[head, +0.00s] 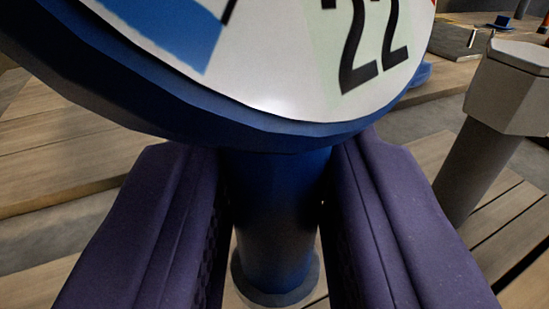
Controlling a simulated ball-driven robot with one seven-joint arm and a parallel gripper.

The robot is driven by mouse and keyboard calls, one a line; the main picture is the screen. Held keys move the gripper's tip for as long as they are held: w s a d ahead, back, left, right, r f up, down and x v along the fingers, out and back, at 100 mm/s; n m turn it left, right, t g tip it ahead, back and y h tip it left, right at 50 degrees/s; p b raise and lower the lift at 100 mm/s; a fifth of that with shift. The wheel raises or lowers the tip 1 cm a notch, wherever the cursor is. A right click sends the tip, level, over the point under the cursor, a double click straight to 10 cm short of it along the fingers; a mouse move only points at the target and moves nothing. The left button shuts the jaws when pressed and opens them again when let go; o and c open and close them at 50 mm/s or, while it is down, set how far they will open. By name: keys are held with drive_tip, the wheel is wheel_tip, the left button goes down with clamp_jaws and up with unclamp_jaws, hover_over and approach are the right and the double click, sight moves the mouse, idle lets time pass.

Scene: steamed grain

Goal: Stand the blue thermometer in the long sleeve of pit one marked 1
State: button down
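The blue thermometer fills the top of the view. Its round blue-rimmed dial (285,95) has a white face with a large 22 and a blue patch. Below it, the thick blue stem (275,200) runs down between the two purple fingers of my gripper (278,215), which press on it from both sides. A round grey flange or collar (275,285) shows around the stem's lower part; I cannot tell whether it belongs to the thermometer or to a sleeve. The stem's tip is hidden. No mark 1 is visible.
A grey post with a faceted head (490,130) stands close on the right, apart from my gripper. Wooden planks (70,150) with grey strips between them spread below. Small dark and blue objects (500,22) lie at the far upper right.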

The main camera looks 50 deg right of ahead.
sight(275, 278)
drive_tip(key=shift+f, duration=2.2)
drive_tip(key=c, duration=0.8)
unclamp_jaws()
drive_tip(key=p+v, duration=0.3)
drive_tip(key=v, duration=0.4)
drive_tip(key=shift+s+a, duration=0.25)
drive_tip(key=shift+s, duration=0.05)
